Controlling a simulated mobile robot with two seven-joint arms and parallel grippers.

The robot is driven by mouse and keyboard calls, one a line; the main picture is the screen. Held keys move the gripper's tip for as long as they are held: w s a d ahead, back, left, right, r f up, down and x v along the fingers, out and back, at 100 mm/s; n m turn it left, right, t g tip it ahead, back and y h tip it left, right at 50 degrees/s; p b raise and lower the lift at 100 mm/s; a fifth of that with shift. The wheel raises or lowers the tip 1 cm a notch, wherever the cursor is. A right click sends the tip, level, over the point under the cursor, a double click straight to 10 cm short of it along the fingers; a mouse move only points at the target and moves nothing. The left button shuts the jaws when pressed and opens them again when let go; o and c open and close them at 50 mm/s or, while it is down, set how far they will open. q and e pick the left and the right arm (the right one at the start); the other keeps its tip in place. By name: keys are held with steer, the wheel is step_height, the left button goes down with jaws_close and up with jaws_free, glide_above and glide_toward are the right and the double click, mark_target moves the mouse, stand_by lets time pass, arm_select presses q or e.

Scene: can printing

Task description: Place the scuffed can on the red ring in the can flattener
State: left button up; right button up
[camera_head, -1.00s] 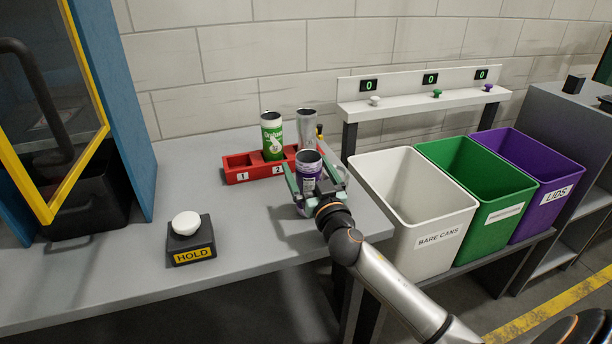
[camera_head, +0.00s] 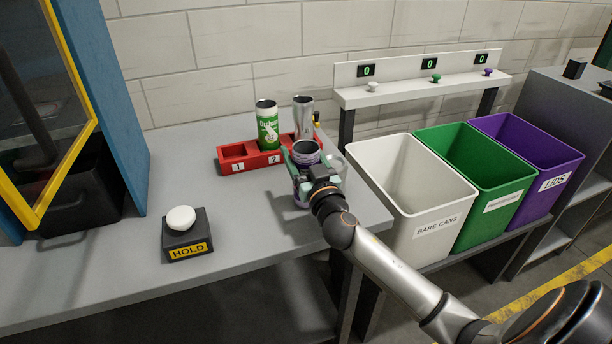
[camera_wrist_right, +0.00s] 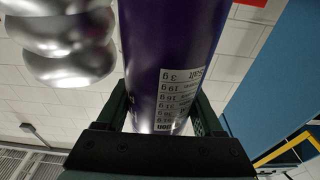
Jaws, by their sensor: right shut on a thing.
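My right gripper (camera_head: 304,174) is shut on a purple can (camera_head: 305,150) with an open top, standing upright on the bench in front of the red rack. In the right wrist view the purple can (camera_wrist_right: 172,60) with its printed white label fills the space between the two fingers. A silver can (camera_head: 303,115) and a green printed can (camera_head: 267,124) stand upright at the red rack (camera_head: 236,159). I cannot tell from here which can is scuffed. A blue cabinet with a yellow-framed clear door (camera_head: 70,125) stands at the left; no red ring shows. My left gripper is not in view.
A black HOLD box with a white button (camera_head: 181,218) sits on the grey bench. A shiny, rippled silver object (camera_wrist_right: 70,40) is close beside the purple can. White, green and purple bins (camera_head: 410,195) stand at the right.

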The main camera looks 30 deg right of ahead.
steer(key=c, duration=0.7)
